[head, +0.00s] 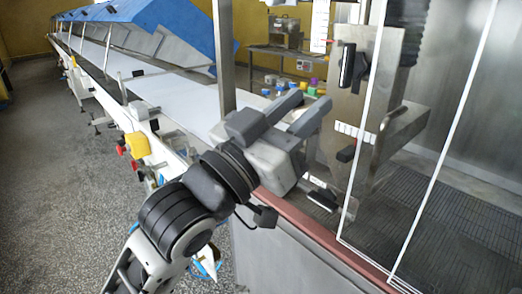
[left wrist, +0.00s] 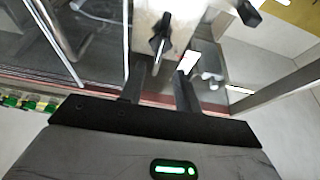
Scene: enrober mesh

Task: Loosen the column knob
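A metal column plate (head: 362,105) stands right of my left gripper (head: 308,108), with a tall black knob (head: 347,65) high on it and a smaller black knob (head: 346,154) lower down. In the left wrist view a black lever-shaped knob (left wrist: 161,36) on the pale plate lies just beyond my left gripper (left wrist: 160,85), roughly in line with the gap between its fingers. I cannot tell for sure which head-view knob it is. My left gripper is open, its fingers apart and empty, not visibly touching a knob. My right gripper is not in view.
An upright metal post (head: 224,50) stands left of my gripper. A white conveyor belt (head: 180,98) runs away to the left, and a reddish rail (head: 315,232) lies below. Another black part (left wrist: 248,13) shows top right in the wrist view.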

